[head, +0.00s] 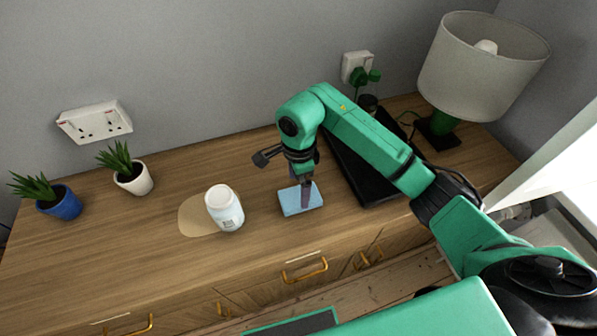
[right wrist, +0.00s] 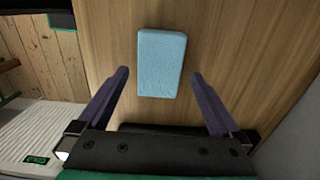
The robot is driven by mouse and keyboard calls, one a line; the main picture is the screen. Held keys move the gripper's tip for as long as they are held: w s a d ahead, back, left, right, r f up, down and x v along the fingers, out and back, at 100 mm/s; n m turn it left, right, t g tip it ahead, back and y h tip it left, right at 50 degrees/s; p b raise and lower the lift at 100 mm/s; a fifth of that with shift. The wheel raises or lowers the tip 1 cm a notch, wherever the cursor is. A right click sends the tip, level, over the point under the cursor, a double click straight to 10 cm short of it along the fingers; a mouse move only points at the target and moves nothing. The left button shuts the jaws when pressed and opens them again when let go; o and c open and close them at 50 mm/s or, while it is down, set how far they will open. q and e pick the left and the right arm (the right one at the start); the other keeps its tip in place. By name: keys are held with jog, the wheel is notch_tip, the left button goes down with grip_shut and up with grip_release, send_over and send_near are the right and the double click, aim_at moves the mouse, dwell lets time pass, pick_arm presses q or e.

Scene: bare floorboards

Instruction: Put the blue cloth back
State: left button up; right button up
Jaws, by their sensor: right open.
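The blue cloth (head: 290,202) is a small light-blue folded block lying flat on the wooden cabinet top, right of the white jar. In the right wrist view the cloth (right wrist: 161,62) lies ahead of the fingertips, roughly centred between them. My right gripper (head: 305,196) is above the cloth in the head view, and one finger hides part of it. The right wrist view shows the same gripper (right wrist: 160,75) with its two fingers spread wide and nothing between them. My left gripper does not show.
A black flat object (head: 358,172) lies right of the cloth. A lamp (head: 480,70) stands back right. Two potted plants (head: 60,202) (head: 132,178) stand left. The front left top is clear.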

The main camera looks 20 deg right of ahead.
aim_at(298, 195)
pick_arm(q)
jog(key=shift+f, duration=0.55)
pick_arm(e)
notch_tip(298, 195, up, 8)
